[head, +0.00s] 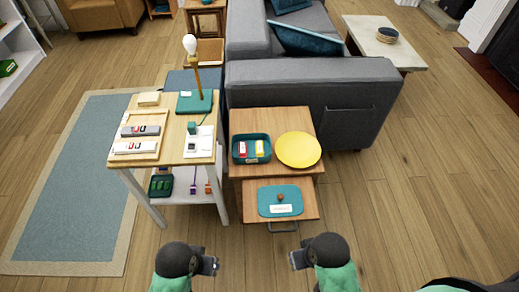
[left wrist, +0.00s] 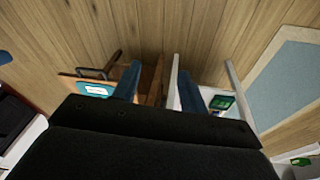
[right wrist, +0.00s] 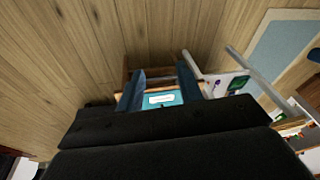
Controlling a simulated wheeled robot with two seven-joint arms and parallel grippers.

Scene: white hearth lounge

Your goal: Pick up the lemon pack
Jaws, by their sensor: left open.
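A small yellow-and-white pack (head: 260,148), which looks like the lemon pack, stands in a teal open box (head: 237,157) on the wooden side table. A red-and-white pack (head: 242,149) stands left of it in the same box. My left gripper (head: 213,265) is in front of the tables, low in the head view; its fingers are apart and empty in the left wrist view (left wrist: 157,88). My right gripper (head: 297,258) is right of it, in front of the drawer. Its fingers are apart with nothing between them in the right wrist view (right wrist: 160,88). Neither gripper touches the packs.
A yellow plate (head: 298,149) sits right of the box. Below, an open drawer (head: 308,213) bears a teal lid (head: 280,201) with a knob and label. A taller table (head: 173,149) with a lamp (head: 195,98) stands left. A grey sofa (head: 340,92) stands behind. Floor is clear at right.

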